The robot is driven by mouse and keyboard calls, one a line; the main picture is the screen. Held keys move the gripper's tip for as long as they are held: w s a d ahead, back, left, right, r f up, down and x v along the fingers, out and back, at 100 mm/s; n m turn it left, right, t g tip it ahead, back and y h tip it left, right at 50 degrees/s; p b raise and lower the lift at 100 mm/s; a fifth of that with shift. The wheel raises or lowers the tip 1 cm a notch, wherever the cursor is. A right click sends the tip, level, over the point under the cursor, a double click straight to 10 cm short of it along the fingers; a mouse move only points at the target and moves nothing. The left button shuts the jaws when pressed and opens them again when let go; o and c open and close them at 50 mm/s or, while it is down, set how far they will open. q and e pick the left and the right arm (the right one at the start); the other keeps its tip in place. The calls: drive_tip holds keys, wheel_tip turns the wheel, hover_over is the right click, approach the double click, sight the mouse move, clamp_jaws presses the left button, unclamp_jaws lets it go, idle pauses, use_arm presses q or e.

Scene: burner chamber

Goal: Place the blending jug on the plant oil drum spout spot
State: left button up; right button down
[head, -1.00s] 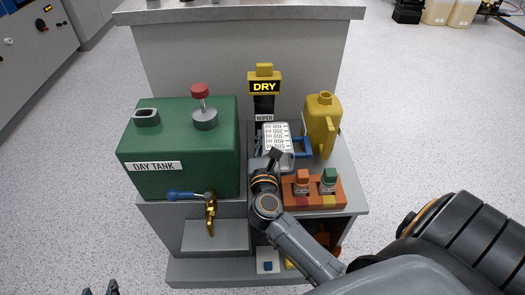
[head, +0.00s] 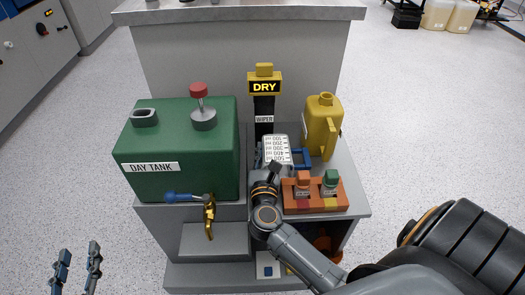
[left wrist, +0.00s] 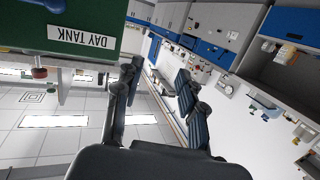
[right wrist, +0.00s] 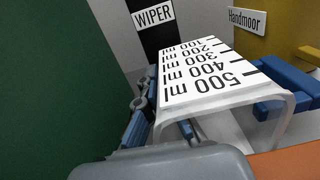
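The blending jug (head: 276,150) is clear, with a white millilitre scale and a blue handle at its right; it fills the middle of the right wrist view (right wrist: 210,72). My right gripper (head: 267,170) is at the jug's near left side. One finger shows outside the jug wall and the other shows through it, so it appears shut on the jug. The green day tank (head: 175,135) has a brass tap (head: 209,217) above a grey step (head: 213,239). My left gripper (head: 78,260) is open and empty at lower left; its spread fingers show in the left wrist view (left wrist: 156,78).
A yellow can (head: 322,120) stands behind and right of the jug. An orange rack (head: 335,194) with two small bottles is at the front right. A black wiper post (head: 264,108) with a DRY sign stands behind.

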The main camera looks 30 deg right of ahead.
drive_tip(key=c, duration=1.5)
unclamp_jaws()
